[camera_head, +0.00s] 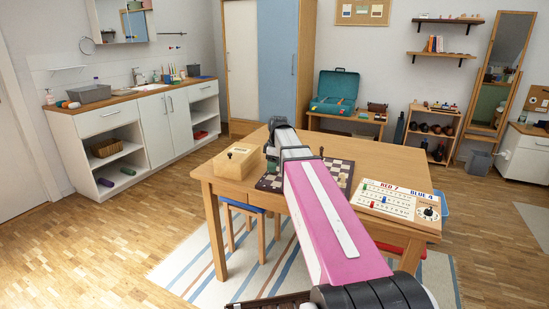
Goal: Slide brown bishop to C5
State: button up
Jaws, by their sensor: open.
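The chessboard (341,178) lies on the wooden table, its left and middle part hidden behind my arm. One small dark piece (321,152) stands upright at its far edge; it is too small to tell whether it is the brown bishop. I cannot make out the other pieces or square C5. My arm reaches from the bottom of the view to above the board. My gripper (271,160) shows only as a small dark part at the board's left side, mostly hidden by the arm. It is open, and I cannot see anything between its fingers.
A wooden box (236,160) with a dark knob stands on the table (226,186) left of the board. A white score board (396,202) reading RED 7, BLUE 4 lies to the right. A blue stool (243,206) is tucked under the table.

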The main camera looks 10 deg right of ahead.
jog(key=shift+f, duration=0.55)
jog(key=shift+c, duration=0.3)
grip_shut()
